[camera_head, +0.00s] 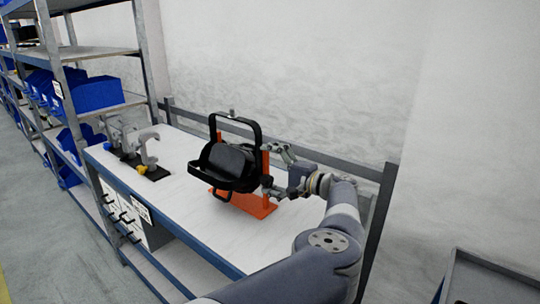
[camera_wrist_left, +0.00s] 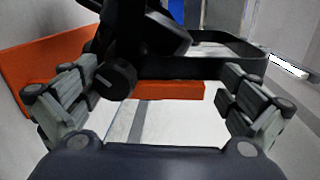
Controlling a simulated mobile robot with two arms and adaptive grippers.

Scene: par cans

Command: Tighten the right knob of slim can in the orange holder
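The black slim can (camera_head: 230,160), with its looped black yoke, sits in the orange holder (camera_head: 262,208) on the white table. My left gripper (camera_head: 275,170) is at the can's right side, its fingers spread one above the other. In the left wrist view the gripper (camera_wrist_left: 160,88) is open, with a finger at each side of the picture. A round black knob (camera_wrist_left: 115,79) shows between the fingers, closer to the left finger, with a visible gap to the right finger. The orange holder (camera_wrist_left: 170,90) shows behind it. My right gripper is not in view.
Grey clamps (camera_head: 148,150) on black bases stand at the table's left end. Shelves with blue bins (camera_head: 96,93) are at the left. A rail (camera_head: 340,165) runs along the table's back by the wall. A dark cart (camera_head: 490,280) is at lower right. The table front (camera_head: 190,225) is clear.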

